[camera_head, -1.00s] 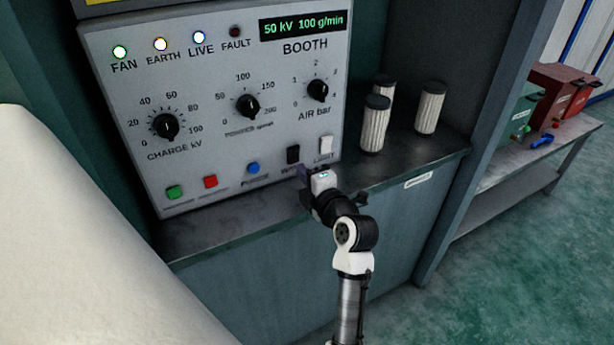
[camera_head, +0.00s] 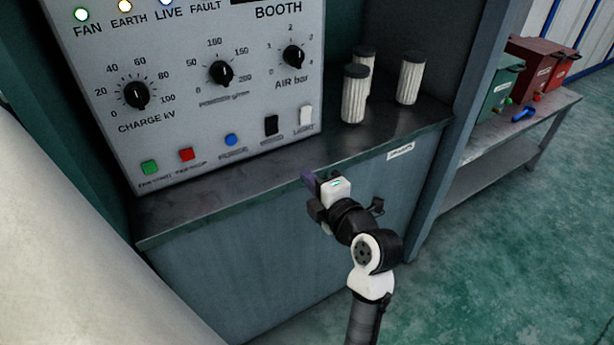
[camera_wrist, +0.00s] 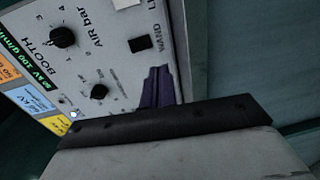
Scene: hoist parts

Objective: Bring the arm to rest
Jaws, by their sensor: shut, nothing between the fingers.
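My gripper (camera_head: 309,181) is in front of the grey cabinet's front edge, below and apart from the booth control panel (camera_head: 190,120). Its purple fingers are shut with nothing between them. In the wrist view the purple fingers (camera_wrist: 157,88) show against the panel (camera_wrist: 115,75), near the dark WAND switch (camera_wrist: 140,44). My arm comes up from the bottom of the head view. The panel has FAN, EARTH and LIVE lamps lit, black knobs, green, red and blue buttons, and a dark and a white switch.
Several white ribbed filter cartridges (camera_head: 410,80) with black caps stand on the cabinet shelf (camera_head: 240,180). A bench (camera_head: 545,115) at right bears a green box (camera_head: 496,90) and red boxes (camera_head: 540,65). A large pale rounded surface fills the lower left. Green floor is clear at right.

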